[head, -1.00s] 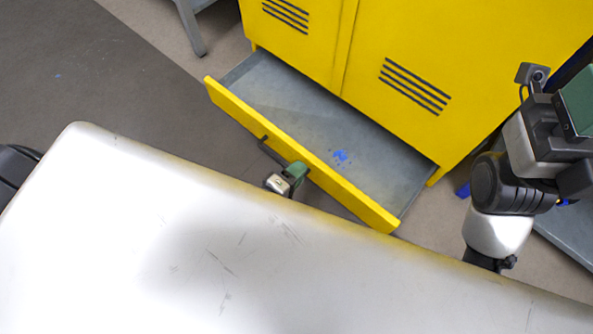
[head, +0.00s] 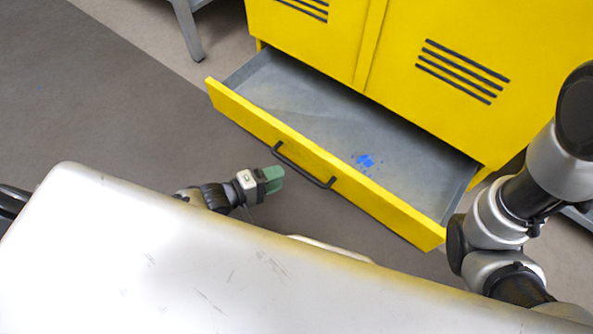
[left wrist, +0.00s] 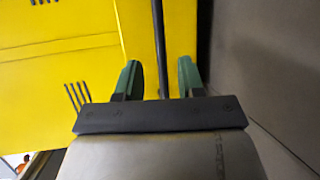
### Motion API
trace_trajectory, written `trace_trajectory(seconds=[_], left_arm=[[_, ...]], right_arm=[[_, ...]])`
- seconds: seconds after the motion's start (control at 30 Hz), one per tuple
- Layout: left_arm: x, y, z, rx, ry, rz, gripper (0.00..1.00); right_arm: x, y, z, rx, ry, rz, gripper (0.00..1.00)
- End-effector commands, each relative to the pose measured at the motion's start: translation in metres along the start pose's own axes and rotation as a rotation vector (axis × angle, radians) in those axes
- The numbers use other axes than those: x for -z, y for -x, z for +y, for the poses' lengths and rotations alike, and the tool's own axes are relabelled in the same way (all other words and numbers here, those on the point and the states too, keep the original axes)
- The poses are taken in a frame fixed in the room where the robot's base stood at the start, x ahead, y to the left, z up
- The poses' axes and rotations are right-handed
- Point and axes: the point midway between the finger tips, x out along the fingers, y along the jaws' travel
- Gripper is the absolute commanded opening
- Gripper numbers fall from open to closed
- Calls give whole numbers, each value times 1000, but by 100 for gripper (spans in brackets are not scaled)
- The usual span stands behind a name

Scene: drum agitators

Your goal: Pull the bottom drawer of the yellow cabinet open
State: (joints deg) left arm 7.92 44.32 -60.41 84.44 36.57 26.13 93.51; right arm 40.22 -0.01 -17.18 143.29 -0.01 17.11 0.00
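The yellow cabinet (head: 460,45) stands at the top right of the head view. Its bottom drawer (head: 300,159) is pulled well out, and the grey inside shows with a blue patch on its floor. The black bar handle (head: 303,166) is on the drawer's front. My left gripper (head: 273,179) is just off the handle's left end, apart from it in the head view. In the left wrist view its two green fingers (left wrist: 160,80) are spread, with the dark handle bar (left wrist: 160,45) seen between and beyond them. My right gripper is out of view; the right arm shows at the right edge.
My white body top fills the lower part of the head view. Grey floor (head: 100,90) lies open to the left of the drawer. A grey metal leg (head: 188,30) of some furniture stands at the top left.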

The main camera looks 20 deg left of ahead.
Motion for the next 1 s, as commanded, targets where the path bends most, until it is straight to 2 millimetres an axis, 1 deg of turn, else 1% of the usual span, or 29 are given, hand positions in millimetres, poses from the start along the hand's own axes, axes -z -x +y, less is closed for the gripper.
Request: trace_trajectory(seconds=[0.03, 0.1, 0.2, 0.33, 0.5, 0.77, 0.8, 0.87, 1.0], left_arm=[[0, -13, -5, -5, 1, 0, 39], [0, -27, -4, -5, 0, 0, 39], [1, -44, -4, -5, 0, 1, 39], [0, -61, -3, -3, 0, 1, 39], [0, -71, -1, -1, 0, 1, 39], [0, -72, 0, 0, 0, 2, 39], [0, -72, 0, 0, 0, 2, 36], [0, -72, 0, 0, 0, 2, 26], [0, -72, 0, 0, 0, 2, 5]], right_arm=[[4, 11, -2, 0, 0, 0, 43], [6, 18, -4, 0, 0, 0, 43], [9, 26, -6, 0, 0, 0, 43], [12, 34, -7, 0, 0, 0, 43], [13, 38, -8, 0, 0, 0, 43], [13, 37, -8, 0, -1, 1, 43], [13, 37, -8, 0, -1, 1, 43], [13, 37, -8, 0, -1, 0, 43], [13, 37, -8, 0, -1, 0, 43]])
